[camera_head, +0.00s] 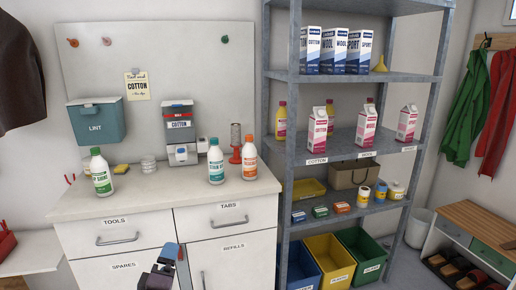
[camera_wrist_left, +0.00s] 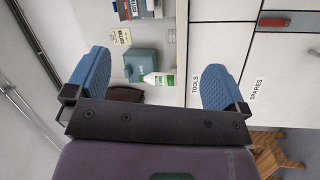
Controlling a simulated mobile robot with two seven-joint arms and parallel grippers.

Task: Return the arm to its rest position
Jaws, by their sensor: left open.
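My left gripper (camera_head: 168,264) is at the bottom of the head view, in front of the white cabinet (camera_head: 190,240). In the left wrist view, its two blue finger pads (camera_wrist_left: 155,80) are spread wide apart with nothing between them that they touch. The wrist view is turned sideways and looks toward the cabinet and counter from a distance. My right gripper is in neither view.
The counter (camera_head: 150,193) holds a green-labelled bottle (camera_head: 101,173), a teal-labelled bottle (camera_head: 216,161) and an orange-labelled bottle (camera_head: 249,160). A grey shelf unit (camera_head: 345,150) with cartons and bins stands right of the cabinet. A wooden-topped bench (camera_head: 480,226) is at far right.

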